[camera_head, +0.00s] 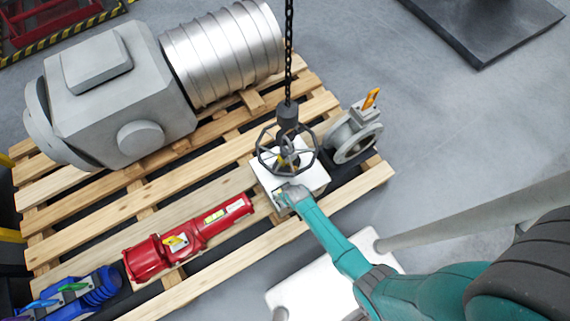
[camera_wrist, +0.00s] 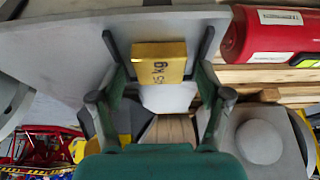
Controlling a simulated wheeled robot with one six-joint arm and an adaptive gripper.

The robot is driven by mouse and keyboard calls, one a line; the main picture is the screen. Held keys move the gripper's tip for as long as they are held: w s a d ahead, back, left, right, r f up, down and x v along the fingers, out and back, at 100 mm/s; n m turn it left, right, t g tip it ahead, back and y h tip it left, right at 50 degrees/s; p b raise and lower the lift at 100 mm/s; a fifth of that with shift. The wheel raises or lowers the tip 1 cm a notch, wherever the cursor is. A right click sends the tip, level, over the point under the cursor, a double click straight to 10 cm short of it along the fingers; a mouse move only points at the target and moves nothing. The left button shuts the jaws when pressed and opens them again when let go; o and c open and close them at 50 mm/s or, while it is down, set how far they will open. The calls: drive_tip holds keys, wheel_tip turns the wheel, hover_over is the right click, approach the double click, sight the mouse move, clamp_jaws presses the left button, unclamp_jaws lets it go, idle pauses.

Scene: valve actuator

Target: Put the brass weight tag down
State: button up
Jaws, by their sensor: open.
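The brass weight tag (camera_wrist: 159,64) is a small yellow block with dark "kg" lettering. In the wrist view it sits at the edge of a pale grey-white plate (camera_wrist: 60,48), between the two fingers of my gripper (camera_wrist: 158,42). The fingers are spread, one on each side of the tag, with a narrow gap visible at each side. In the head view my gripper (camera_head: 287,194) is at the front of the white plate (camera_head: 315,179), below a dark round cage (camera_head: 268,150). I cannot make out the tag surely in the head view.
A chain (camera_head: 289,50) hangs down to the cage. A wooden pallet (camera_head: 85,225) carries a large grey actuator (camera_head: 120,90), a red actuator (camera_head: 190,236), a blue one (camera_head: 95,291) and a grey valve (camera_head: 354,135).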

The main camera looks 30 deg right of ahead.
drive_tip(key=v, duration=1.2)
drive_tip(key=shift+r, duration=0.1)
drive_tip(key=s+r+t, duration=0.2)
drive_tip(key=s+r, duration=0.2)
drive_tip(key=s, duration=0.4)
drive_tip(key=s+r+t, duration=0.2)
drive_tip(key=s+r, duration=0.3)
drive_tip(key=r, duration=0.6)
drive_tip(key=s+r+t, duration=0.3)
drive_tip(key=s+r, duration=0.1)
drive_tip(key=r, duration=0.8)
drive_tip(key=s+r+t, duration=0.3)
drive_tip(key=s+r, duration=0.2)
drive_tip(key=r, duration=0.6)
drive_tip(key=shift+s+r, duration=0.35)
drive_tip(key=shift+r, duration=0.05)
drive_tip(key=shift+c, duration=0.2)
